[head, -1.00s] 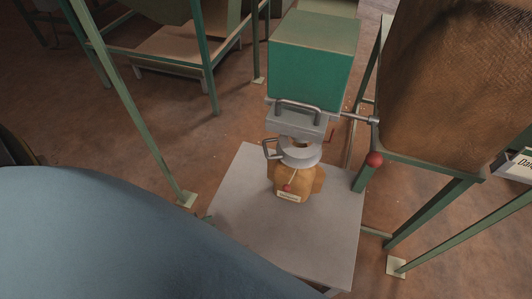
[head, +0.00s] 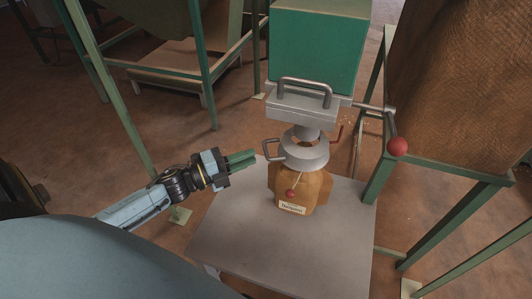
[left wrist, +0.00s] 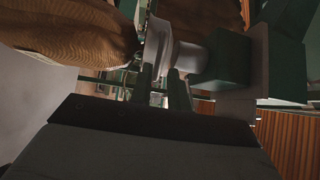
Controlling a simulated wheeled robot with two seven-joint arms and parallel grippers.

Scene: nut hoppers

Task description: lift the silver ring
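The silver ring (head: 318,156) is a pale grey collar with a bar handle (head: 272,150) on its left side. It sits around the lower spout, at the neck of a tan sack (head: 318,187). It seems to show in the left wrist view (left wrist: 158,47), beyond the fingertips. My right gripper is not in view.
A green hopper box (head: 318,45) with a grey slide and handle (head: 305,90) stands above the ring. A lever with a red ball (head: 397,146) sticks out to the right. The grey platform (head: 235,235) is bare left of the sack. Green legs and a large brown sack (head: 455,80) stand right.

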